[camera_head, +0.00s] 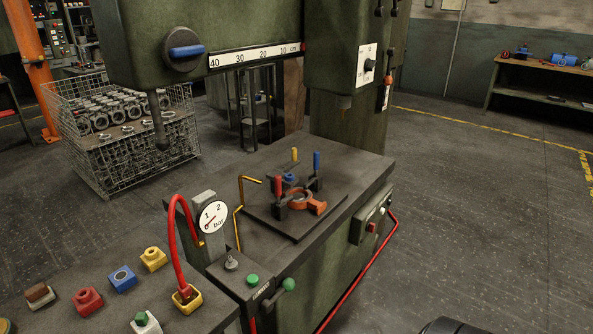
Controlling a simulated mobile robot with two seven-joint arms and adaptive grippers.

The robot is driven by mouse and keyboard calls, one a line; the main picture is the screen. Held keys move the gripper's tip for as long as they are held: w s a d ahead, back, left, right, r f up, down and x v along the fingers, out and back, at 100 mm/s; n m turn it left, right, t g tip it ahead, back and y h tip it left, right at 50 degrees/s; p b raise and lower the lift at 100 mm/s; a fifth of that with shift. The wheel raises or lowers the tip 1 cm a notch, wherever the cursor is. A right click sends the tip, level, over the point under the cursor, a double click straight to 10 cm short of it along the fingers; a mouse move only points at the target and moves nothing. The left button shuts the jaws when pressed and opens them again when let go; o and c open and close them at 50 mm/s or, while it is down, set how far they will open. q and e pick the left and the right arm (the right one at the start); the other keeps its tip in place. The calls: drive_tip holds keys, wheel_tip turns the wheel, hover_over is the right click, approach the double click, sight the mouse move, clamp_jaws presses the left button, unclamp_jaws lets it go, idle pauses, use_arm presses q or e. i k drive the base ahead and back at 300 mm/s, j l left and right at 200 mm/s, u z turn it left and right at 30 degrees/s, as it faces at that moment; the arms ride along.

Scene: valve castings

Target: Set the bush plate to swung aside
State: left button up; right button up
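On the machine table (345,165) a dark fixture plate (300,229) carries an orange casting (317,207) with a ring-shaped part. Around it stand clamps with a red handle (278,185), a yellow handle (295,155) and a blue handle (317,160), all upright. A small blue part (290,178) sits behind the casting. I cannot make out for certain which piece is the bush plate or how it is turned. The casting's ring looks uncovered from above. Neither of my grippers is in view.
A drill spindle (158,125) hangs from the green machine head (260,25). A pressure gauge (213,217), a red hose (178,235) and a bent yellow rod (240,210) stand left of the fixture. Open floor (470,200) lies right.

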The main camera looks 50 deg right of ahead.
sight(280, 169)
drive_tip(key=z, duration=1.45)
drive_tip(key=i+l+u, duration=0.3)
drive_tip(key=l+u, duration=0.3)
drive_tip(key=i+l+u, duration=0.15)
drive_tip(key=l+u, duration=0.15)
drive_tip(key=i+l+u, duration=0.1)
drive_tip(key=l+u, duration=0.2)
drive_tip(key=i+l+u, duration=0.15)
drive_tip(key=l, duration=1.1)
drive_tip(key=l+u, duration=0.15)
drive_tip(key=l, duration=1.15)
drive_tip(key=i+l, duration=0.1)
drive_tip(key=l, duration=1.45)
